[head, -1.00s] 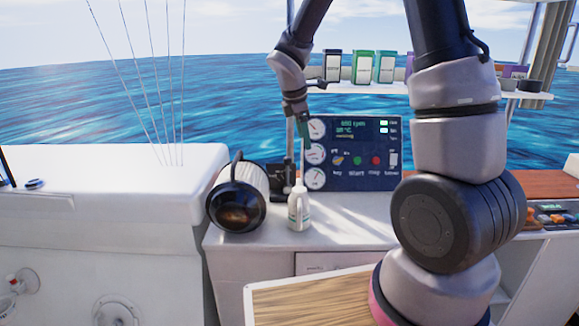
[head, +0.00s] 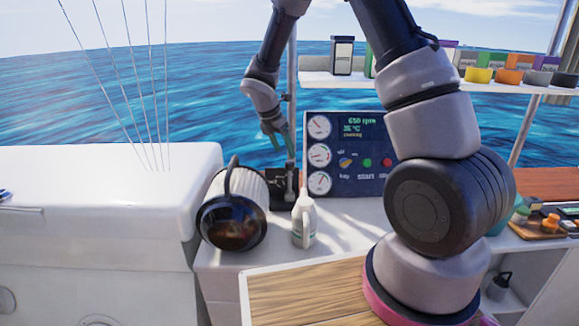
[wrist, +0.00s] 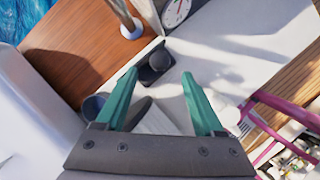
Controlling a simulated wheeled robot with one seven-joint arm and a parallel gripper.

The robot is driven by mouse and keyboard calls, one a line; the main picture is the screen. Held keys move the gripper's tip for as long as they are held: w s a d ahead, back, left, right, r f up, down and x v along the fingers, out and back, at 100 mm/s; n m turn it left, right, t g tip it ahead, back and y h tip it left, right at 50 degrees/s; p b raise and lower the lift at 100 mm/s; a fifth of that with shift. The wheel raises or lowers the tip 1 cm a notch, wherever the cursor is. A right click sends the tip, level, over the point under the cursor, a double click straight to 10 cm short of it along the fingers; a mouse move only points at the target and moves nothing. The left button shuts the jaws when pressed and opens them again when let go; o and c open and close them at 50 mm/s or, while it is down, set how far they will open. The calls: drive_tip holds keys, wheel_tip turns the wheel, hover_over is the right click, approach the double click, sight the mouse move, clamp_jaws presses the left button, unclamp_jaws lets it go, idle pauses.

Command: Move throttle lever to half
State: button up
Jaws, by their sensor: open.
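The throttle lever (head: 290,182) is a dark upright lever on a black base, just left of the instrument panel in the head view. In the wrist view its round dark knob (wrist: 159,61) shows end-on over the black base (wrist: 150,75), ahead of and between my fingertips. My gripper (head: 279,146) hangs above the lever in the head view, apart from it. Its two teal fingers are spread and empty in the wrist view (wrist: 162,82). The lever's exact angle is hard to tell.
The instrument panel (head: 348,150) with gauges stands right of the lever. A white bottle (head: 304,218) stands in front, and a striped canister with a dark round front (head: 234,222) lies to the left. A metal pole (head: 292,80) rises behind. A shelf (head: 440,82) carries several small containers.

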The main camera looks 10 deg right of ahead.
sight(290, 180)
drive_tip(key=x, duration=1)
drive_tip(key=shift+d+f, duration=0.15)
drive_tip(key=shift+f, duration=0.2)
clamp_jaws()
idle(0.9)
